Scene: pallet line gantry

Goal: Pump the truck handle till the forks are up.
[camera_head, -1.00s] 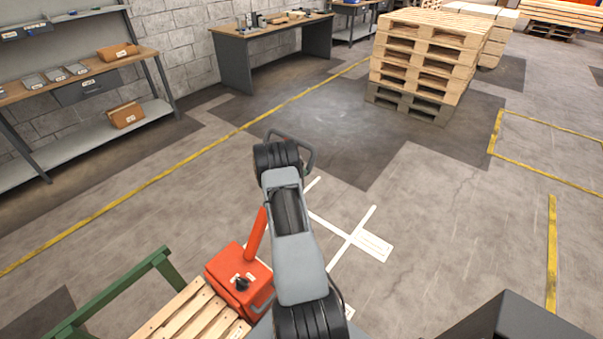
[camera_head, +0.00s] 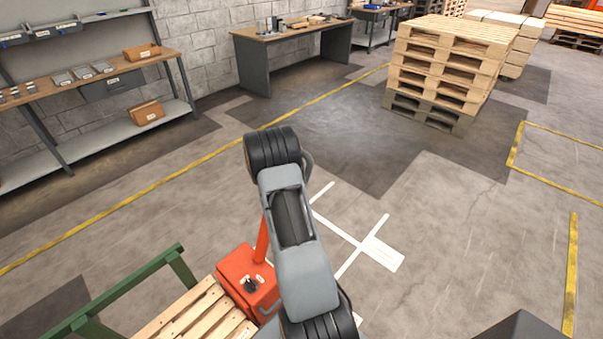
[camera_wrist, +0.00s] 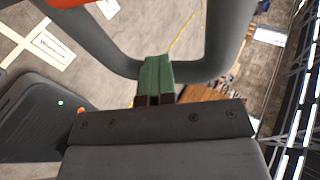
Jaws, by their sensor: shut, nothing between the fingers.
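The red pallet truck's pump housing (camera_head: 247,279) stands at the bottom of the head view, beside a wooden pallet (camera_head: 203,318). Its red handle shaft (camera_head: 262,242) rises behind my arm. The dark grey handle loop (camera_head: 309,163) shows only in part past my wrist. In the wrist view the loop (camera_wrist: 118,60) curves around close to my gripper (camera_wrist: 157,72). The green fingers are shut and empty, at the loop's lower bar; I cannot tell whether they touch it. The forks are hidden, so their height cannot be seen.
A green frame (camera_head: 125,290) stands left of the truck. White floor marks (camera_head: 365,245) lie to the right on clear floor. A pallet stack (camera_head: 452,70), a workbench (camera_head: 293,45) and a shelf (camera_head: 105,140) stand farther back.

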